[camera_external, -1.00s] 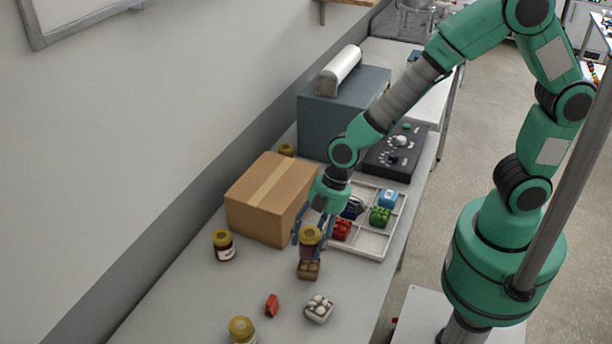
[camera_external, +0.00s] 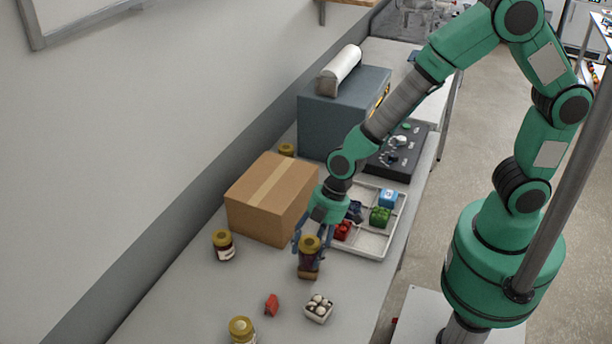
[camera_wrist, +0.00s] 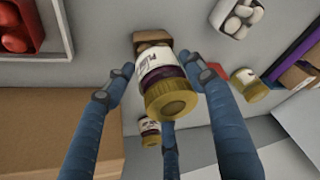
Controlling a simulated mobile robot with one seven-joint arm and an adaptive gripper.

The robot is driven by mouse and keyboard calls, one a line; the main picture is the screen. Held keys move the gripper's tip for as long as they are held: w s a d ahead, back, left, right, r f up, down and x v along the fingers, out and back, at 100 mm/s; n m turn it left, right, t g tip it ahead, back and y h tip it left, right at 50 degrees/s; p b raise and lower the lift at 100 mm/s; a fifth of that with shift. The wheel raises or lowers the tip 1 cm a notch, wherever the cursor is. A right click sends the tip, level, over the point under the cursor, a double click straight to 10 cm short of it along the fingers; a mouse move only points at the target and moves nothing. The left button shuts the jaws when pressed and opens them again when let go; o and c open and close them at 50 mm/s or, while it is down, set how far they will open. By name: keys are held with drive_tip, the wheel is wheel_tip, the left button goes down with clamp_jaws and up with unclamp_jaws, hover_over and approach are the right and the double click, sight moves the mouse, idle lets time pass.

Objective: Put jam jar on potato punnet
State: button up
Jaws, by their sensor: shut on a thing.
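A jam jar (camera_external: 309,257) with a yellow lid, dark contents and a white label is held between the blue fingers of my gripper (camera_external: 312,243). The potato punnet (camera_external: 308,275), small and brown, stands on the table directly below the jar, largely covered by it. In the wrist view, the jar (camera_wrist: 165,75) is between the fingertips, its lid towards the camera, and the rim of the punnet (camera_wrist: 152,37) shows beyond its base. The jar looks close to upright over the punnet. I cannot tell whether its base touches the punnet.
Other yellow-lidded jars stand left (camera_external: 223,246) and in front (camera_external: 241,330). A red item (camera_external: 271,304) and a punnet of white items (camera_external: 319,308) are nearby. A cardboard box (camera_external: 262,200) stands close behind left, and a compartment tray (camera_external: 372,242) is right of my gripper.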

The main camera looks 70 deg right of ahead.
drive_tip(key=shift+f, duration=0.15)
drive_tip(key=o, duration=1.5)
drive_tip(key=shift+o, duration=0.2)
drive_tip(key=shift+r, duration=0.2)
drive_tip(key=shift+r, duration=0.2)
drive_tip(key=p+v, duration=0.2)
drive_tip(key=v, duration=0.9)
drive_tip(key=shift+r, duration=0.25)
drive_tip(key=shift+s+d, duration=0.1)
